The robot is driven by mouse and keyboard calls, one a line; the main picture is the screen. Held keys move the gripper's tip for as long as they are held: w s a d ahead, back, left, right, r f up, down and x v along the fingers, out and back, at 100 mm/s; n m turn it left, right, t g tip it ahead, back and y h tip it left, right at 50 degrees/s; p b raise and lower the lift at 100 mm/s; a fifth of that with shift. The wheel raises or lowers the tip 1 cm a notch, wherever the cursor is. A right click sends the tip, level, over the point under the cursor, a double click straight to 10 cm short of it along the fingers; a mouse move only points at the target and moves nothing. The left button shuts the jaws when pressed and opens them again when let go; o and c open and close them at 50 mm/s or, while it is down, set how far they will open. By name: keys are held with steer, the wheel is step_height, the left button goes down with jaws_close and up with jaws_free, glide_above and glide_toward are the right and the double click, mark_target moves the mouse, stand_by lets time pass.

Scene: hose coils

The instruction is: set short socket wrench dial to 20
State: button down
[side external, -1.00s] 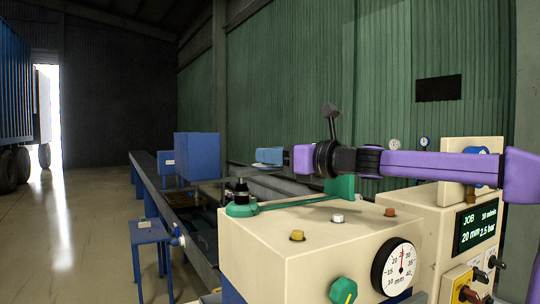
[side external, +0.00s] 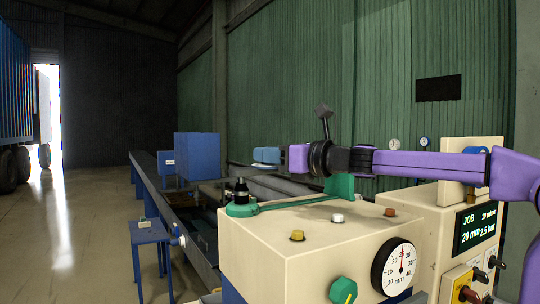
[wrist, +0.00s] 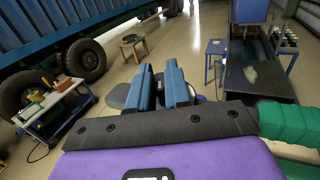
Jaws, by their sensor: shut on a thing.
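My gripper (side external: 264,156) points left above the cream machine box, its blue fingers level. In the wrist view the fingers (wrist: 160,85) stand nearly parallel with a narrow gap. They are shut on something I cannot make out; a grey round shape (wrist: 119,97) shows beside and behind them. A green wrench-like arm (side external: 295,203) lies along the box top below my wrist, with a dark fitting (side external: 241,188) at its left end. The white dial (side external: 400,267) on the box front has a black rim. Its red pointer is near the top, between the 20 and 30 marks.
The cream box (side external: 300,245) carries a green knob (side external: 343,290) in front and small coloured caps on top. A display (side external: 476,229) reads 20 mm. A blue stool (side external: 150,233) stands left. Open floor (side external: 80,230) lies further left.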

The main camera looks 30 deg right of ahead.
steer(key=shift+n+g+y, duration=1)
steer(key=shift+n+y, duration=0.3)
steer(key=shift+y, duration=0.4)
steer(key=c, duration=1.1)
jaws_free()
steer(key=shift+c, duration=0.2)
steer(key=shift+s+d, duration=0.1)
steer(key=v, duration=1.7)
steer(key=shift+s, duration=0.1)
